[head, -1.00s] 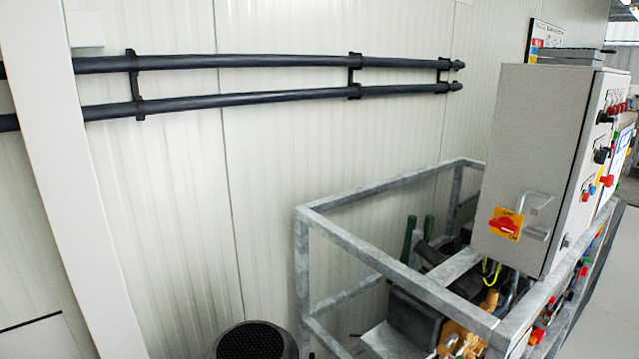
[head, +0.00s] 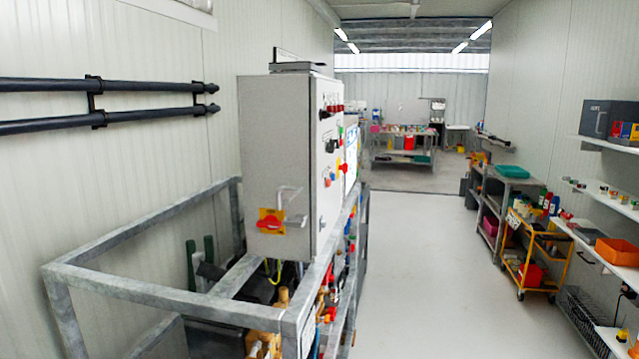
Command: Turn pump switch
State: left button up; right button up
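A grey control cabinet (head: 280,160) stands on a metal frame left of the middle in the head view. A red rotary switch on a yellow plate (head: 270,221) is on its near side, low down, beside a grey handle (head: 293,218). The cabinet's right-facing front panel (head: 330,150) carries red, black, blue and green knobs and lamps, seen at a steep angle, so their positions cannot be read. Neither of my grippers shows in the view.
The galvanised frame (head: 150,290) with pump parts and pipes fills the lower left. A clear floor aisle (head: 415,260) runs along its right. A yellow cart (head: 535,255), a grey shelf unit (head: 505,190) and wall shelves (head: 610,205) line the right side. A workbench (head: 403,140) stands far back.

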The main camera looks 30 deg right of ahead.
aim_at(330, 146)
jog(key=z, duration=1.1)
jog(key=i+l, duration=0.1)
jog(key=l, duration=0.2)
